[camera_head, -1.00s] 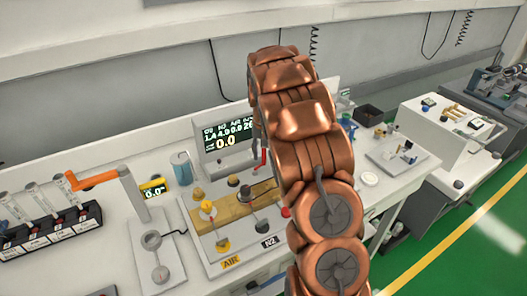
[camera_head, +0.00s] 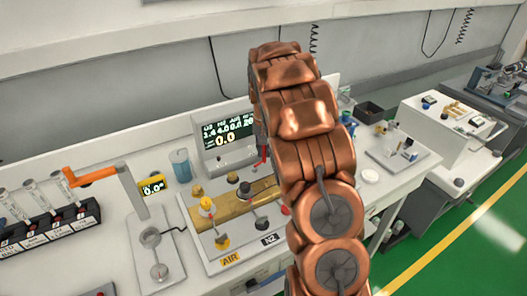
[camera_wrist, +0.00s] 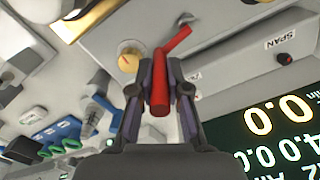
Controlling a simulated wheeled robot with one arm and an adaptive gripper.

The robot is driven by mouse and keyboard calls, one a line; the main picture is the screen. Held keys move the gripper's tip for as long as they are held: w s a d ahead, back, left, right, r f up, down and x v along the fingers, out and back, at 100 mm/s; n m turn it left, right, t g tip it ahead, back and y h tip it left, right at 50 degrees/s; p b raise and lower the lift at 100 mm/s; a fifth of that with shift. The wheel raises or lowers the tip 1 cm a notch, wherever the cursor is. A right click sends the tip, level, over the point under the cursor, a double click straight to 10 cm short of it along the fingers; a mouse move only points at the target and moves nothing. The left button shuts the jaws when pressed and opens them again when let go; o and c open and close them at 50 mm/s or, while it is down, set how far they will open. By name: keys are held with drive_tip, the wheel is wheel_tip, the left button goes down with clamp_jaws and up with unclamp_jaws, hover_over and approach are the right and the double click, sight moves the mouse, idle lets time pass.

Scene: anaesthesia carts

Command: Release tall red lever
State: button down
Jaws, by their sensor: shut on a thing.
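The tall red lever (camera_wrist: 160,78) shows in the wrist view, its bent upper arm running up to a grey mount. My gripper (camera_wrist: 160,85) has its two dark fingers on either side of the lever's lower shaft and is shut on it. In the head view a small part of the red lever (camera_head: 262,158) shows beside my copper arm. My arm hides the gripper and most of the lever there.
A display box (camera_head: 228,133) stands behind a panel with a brass block (camera_head: 232,206) and several knobs. A blue cup (camera_head: 180,165) and an orange-handled stand (camera_head: 95,176) are to the left. A white dish (camera_head: 370,176) lies right of my arm.

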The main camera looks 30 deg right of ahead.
drive_tip(key=shift+s+m+b, duration=0.25)
drive_tip(key=shift+m+b, duration=0.25)
drive_tip(key=shift+m, duration=0.2)
drive_tip(key=c, duration=1.1)
unclamp_jaws()
drive_tip(key=shift+c, duration=0.2)
wheel_tip(320, 180, up, 11)
drive_tip(key=shift+f, duration=0.1)
drive_tip(key=shift+r, duration=0.6)
drive_tip(key=shift+a, duration=0.1)
